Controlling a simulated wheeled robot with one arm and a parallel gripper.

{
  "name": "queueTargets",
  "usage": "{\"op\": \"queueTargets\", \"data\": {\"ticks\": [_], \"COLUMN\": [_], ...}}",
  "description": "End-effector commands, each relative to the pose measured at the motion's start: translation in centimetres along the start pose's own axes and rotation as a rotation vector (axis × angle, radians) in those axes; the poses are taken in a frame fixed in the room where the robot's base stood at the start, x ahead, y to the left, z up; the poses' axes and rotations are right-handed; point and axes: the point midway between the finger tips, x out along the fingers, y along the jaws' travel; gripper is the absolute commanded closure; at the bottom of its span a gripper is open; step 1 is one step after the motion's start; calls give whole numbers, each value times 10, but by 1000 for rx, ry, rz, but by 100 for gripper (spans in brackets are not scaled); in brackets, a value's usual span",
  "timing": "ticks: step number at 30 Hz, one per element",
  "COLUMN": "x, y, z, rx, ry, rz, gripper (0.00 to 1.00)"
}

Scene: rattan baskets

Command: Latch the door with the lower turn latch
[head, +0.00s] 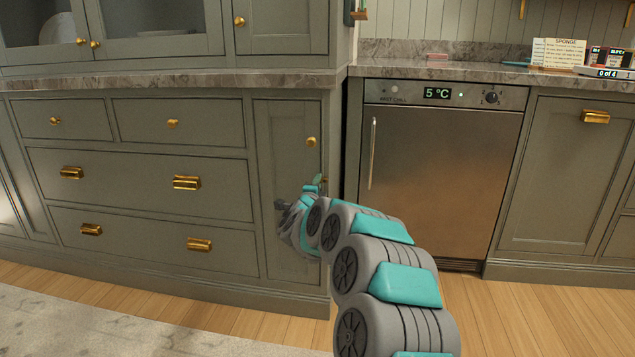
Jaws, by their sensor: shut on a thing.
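The narrow grey-green cabinet door (287,130) is in the middle of the head view, flush with its frame as far as I can see. A round brass knob (311,141) is near its upper right. My arm reaches from the bottom right to the door's right edge. My gripper (311,188) is there, shut on the small lower turn latch (320,181). Only a little of the latch shows above the gripper. The fingertips are small and partly hidden, and I cannot make out the latch's angle. My wrist covers the lower right part of the door.
A steel under-counter fridge (445,165) reading 5 °C stands right of the door, past a dark gap. Wide drawers (130,180) with brass pulls are at the left. The stone counter (200,79) runs above. The wooden floor (170,307) in front is clear.

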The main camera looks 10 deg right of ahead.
Motion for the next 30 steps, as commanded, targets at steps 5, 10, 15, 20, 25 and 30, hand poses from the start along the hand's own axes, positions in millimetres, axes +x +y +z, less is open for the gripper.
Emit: {"op": "queueTargets", "data": {"ticks": [5, 10, 15, 20, 25, 30], "x": [0, 0, 0, 0, 0, 0], "y": [0, 0, 1, 1, 0, 0], "z": [1, 1, 2, 1, 0, 0], "rx": [-14, -14, -14, -13, -12, -11], "ry": [-3, -3, -3, -2, -1, -1], "rz": [0, 0, 0, 0, 0, 0], "gripper": [100, 100, 76, 58, 50, 50]}}
